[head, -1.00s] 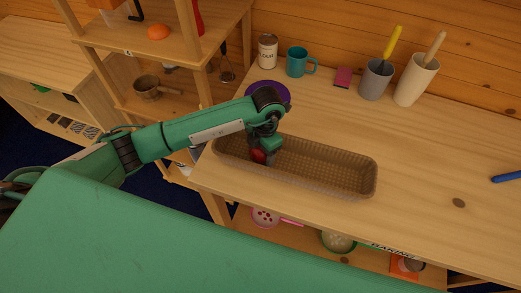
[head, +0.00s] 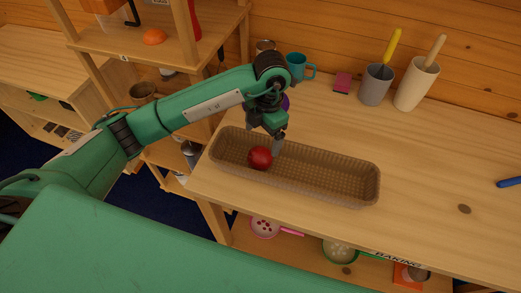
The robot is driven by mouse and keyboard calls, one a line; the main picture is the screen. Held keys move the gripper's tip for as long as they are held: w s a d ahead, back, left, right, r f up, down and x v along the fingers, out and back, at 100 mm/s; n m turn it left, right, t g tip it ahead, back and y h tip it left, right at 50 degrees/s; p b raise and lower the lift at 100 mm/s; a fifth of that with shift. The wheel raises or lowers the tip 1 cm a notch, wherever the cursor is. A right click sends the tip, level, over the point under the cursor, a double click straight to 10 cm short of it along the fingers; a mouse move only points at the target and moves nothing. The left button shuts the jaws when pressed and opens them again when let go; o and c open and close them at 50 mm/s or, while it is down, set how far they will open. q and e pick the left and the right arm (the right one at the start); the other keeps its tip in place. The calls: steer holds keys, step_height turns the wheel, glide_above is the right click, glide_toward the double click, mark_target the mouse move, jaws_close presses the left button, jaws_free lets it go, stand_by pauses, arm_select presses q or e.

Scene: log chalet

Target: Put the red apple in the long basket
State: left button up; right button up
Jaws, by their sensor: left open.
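The red apple (head: 260,158) lies inside the long basket (head: 330,193), in its left part. The basket is a long brown woven tray on the wooden worktop. My left gripper (head: 278,146) is open and empty, with its fingertips just above and to the right of the apple, over the basket. It looks apart from the apple. My right gripper is not in view.
Behind the basket stand a teal mug (head: 298,66), a pink sponge (head: 343,82), a grey holder (head: 376,85) and a cream holder (head: 415,85). A purple item is mostly hidden behind my left gripper. The worktop right of the basket is mostly clear.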

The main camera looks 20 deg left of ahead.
arm_select(q)
steer(key=shift+r, duration=1.1)
